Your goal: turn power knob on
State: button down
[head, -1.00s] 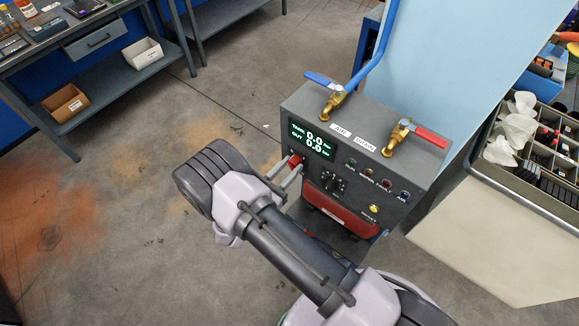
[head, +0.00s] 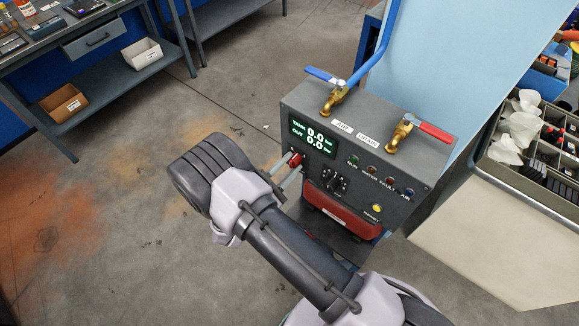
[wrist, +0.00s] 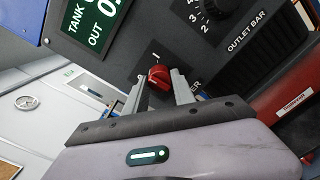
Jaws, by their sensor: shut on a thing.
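The red power knob (head: 296,160) is on the front of the grey control box (head: 408,200), below the left part of the display (head: 313,137). In the wrist view the red knob (wrist: 158,77) sits between my two fingers, with an "I" mark above it and a label partly hidden, ending in "ER". My gripper (head: 290,168) is shut on the knob; it also shows in the wrist view (wrist: 157,85). The display reads 0.0 for tank and out. My arm comes from the lower right.
A black outlet dial (head: 337,183), several indicator lamps and a yellow reset button (head: 376,208) are on the same panel. A blue-handled valve (head: 333,92) and a red-handled valve (head: 408,130) stand on top. A bin tray (head: 545,190) is at right, a workbench (head: 110,65) at upper left.

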jog(key=m+b, duration=0.2)
jog(key=m, duration=0.3)
jog(key=shift+f+m, duration=0.1)
jog(key=shift+m, duration=0.2)
jog(key=shift+m+b, duration=0.85)
jog(key=shift+m, duration=1.15)
jog(key=c, duration=1.1)
grip_release()
jog(key=shift+o, duration=0.2)
jog(key=p+v, duration=0.3)
jog(key=v, duration=1.4)
jog(key=shift+s, duration=0.2)
jog(key=shift+a, duration=0.15)
